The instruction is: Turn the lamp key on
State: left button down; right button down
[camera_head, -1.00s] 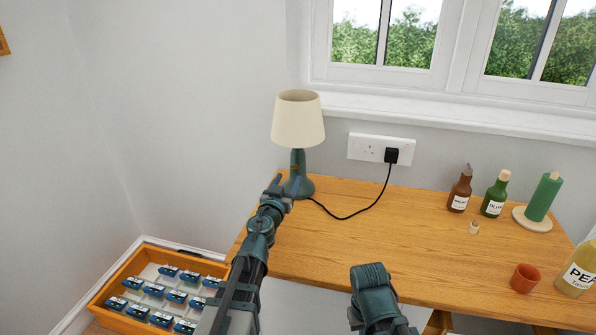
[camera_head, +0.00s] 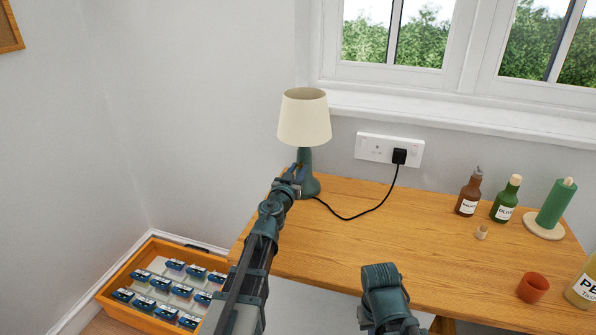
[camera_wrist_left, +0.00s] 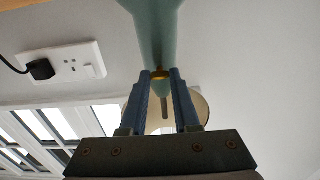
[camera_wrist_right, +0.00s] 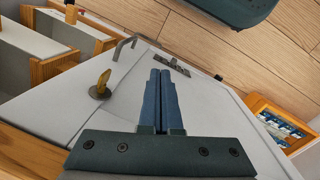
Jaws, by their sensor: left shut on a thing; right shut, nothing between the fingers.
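The lamp stands at the back left of the desk, with a cream shade (camera_head: 304,120) and a green base (camera_head: 312,187). My left gripper (camera_head: 301,172) is at the lamp's stem, below the shade. In the left wrist view, where the lamp hangs upside down, the left fingers (camera_wrist_left: 164,98) are on both sides of the small lamp key (camera_wrist_left: 166,104), shut on it, near a brass collar (camera_wrist_left: 160,75). Whether the key is turned cannot be told. My right gripper (camera_wrist_right: 160,78) is shut and empty, away from the lamp.
A black plug (camera_head: 399,156) sits in the wall socket (camera_head: 371,148), its cord running to the lamp. An orange tray (camera_head: 112,306) is low at left. The desk's middle is clear.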

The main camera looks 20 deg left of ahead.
pick_arm(q)
jog(key=shift+m, duration=0.3)
jog(key=m, duration=0.8)
jog(key=shift+m, duration=0.3)
jog(key=m, duration=0.8)
jog(key=shift+m, duration=0.5)
jog(key=c, duration=0.6)
grip_release()
jog(key=shift+c, duration=0.2)
